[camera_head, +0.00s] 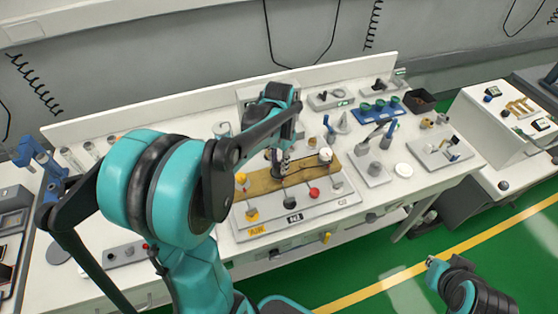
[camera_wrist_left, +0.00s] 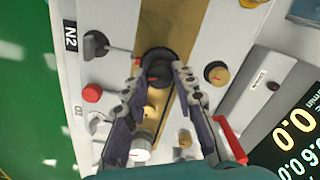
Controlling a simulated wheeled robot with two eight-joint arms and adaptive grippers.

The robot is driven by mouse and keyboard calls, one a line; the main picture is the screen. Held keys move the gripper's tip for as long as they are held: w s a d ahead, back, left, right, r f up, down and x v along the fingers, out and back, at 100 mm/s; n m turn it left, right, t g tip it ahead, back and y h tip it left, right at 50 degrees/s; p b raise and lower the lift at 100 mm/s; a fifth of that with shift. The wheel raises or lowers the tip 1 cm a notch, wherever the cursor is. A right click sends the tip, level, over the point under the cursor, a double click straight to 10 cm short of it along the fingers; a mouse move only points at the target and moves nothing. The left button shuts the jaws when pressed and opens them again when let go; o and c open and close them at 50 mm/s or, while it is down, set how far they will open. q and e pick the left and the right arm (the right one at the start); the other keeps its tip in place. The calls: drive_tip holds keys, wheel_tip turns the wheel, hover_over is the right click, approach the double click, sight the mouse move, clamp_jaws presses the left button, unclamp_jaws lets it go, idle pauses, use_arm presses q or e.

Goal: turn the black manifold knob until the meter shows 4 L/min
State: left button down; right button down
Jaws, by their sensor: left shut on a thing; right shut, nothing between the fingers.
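The black manifold knob (camera_wrist_left: 158,68) sits on the brass manifold bar (camera_wrist_left: 193,25) in the left wrist view. My left gripper (camera_wrist_left: 158,72) is shut on it, one finger on each side. In the head view my left gripper (camera_head: 280,160) reaches down to the brass bar (camera_head: 256,186), and its fingers mostly hide the knob. The meter (camera_wrist_left: 290,130) is at the right edge of the wrist view; its large upper reading looks like 0.0, and the lower digits are cut off. My right gripper (camera_head: 434,263) is shut and empty over the green floor, away from the bench.
The white bench (camera_head: 405,192) also holds a blue rack (camera_head: 388,113), a black bin (camera_head: 419,101) and grey fixtures. The floor in front is clear.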

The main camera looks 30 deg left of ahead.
use_arm(q)
drive_tip(key=n+p, duration=0.1)
drive_tip(key=n, duration=0.2)
drive_tip(key=shift+n, duration=0.4)
drive_tip(key=n+p, duration=0.1)
drive_tip(key=n, duration=0.3)
drive_tip(key=shift+n, duration=0.3)
drive_tip(key=n, duration=0.4)
drive_tip(key=shift+p, duration=0.35)
drive_tip(key=shift+n, duration=1.8)
drive_tip(key=c, duration=1.2)
unclamp_jaws()
